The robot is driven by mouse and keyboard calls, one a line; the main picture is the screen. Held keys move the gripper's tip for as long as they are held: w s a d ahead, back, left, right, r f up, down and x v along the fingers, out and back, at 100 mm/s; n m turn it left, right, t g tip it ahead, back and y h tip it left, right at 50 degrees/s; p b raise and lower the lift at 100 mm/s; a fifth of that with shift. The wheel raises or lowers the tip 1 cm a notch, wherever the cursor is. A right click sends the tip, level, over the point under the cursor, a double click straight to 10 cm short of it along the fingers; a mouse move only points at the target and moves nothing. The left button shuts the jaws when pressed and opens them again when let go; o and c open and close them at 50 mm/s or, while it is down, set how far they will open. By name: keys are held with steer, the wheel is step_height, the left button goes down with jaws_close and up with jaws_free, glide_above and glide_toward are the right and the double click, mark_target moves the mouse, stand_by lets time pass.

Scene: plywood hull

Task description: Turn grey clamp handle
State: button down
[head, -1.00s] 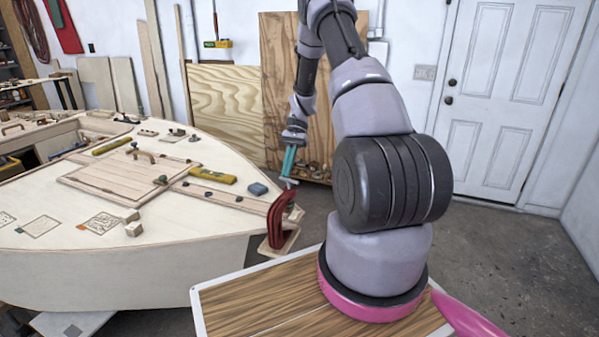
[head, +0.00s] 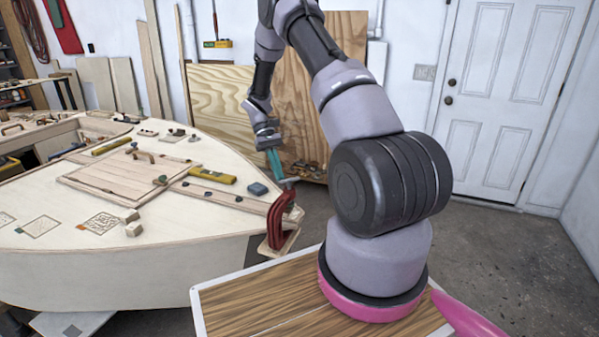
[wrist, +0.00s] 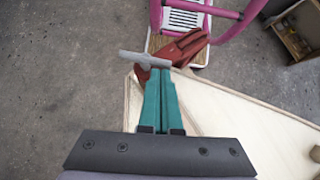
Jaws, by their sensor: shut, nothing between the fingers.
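A red clamp (head: 279,222) is fixed at the near right tip of the pale plywood hull (head: 140,262). Its grey handle (head: 288,181), a short bar, sits at the top of the clamp. In the wrist view the grey handle (wrist: 138,58) lies crosswise just past my fingertips, with the red clamp body (wrist: 182,47) beyond and below it. My gripper (head: 279,176) has teal fingers pointing down. In the wrist view my gripper (wrist: 159,74) has its fingers together with nothing between them. The fingertips are right at the handle; whether they touch it I cannot tell.
A plywood sheet (head: 345,50) leans on the wall behind my arm. The grey floor (head: 500,250) to the right is open.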

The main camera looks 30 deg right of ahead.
steer(key=s+n+t+h, duration=0.1)
steer(key=n+h, duration=0.1)
steer(key=n, duration=0.1)
steer(key=s+a+n+t+h, duration=0.1)
steer(key=n+h, duration=0.1)
steer(key=n, duration=0.1)
steer(key=s+n+t+h, duration=0.1)
steer(key=n, duration=0.3)
steer(key=shift+a+h, duration=0.25)
steer(key=shift+h, duration=0.15)
stand_by(0.4)
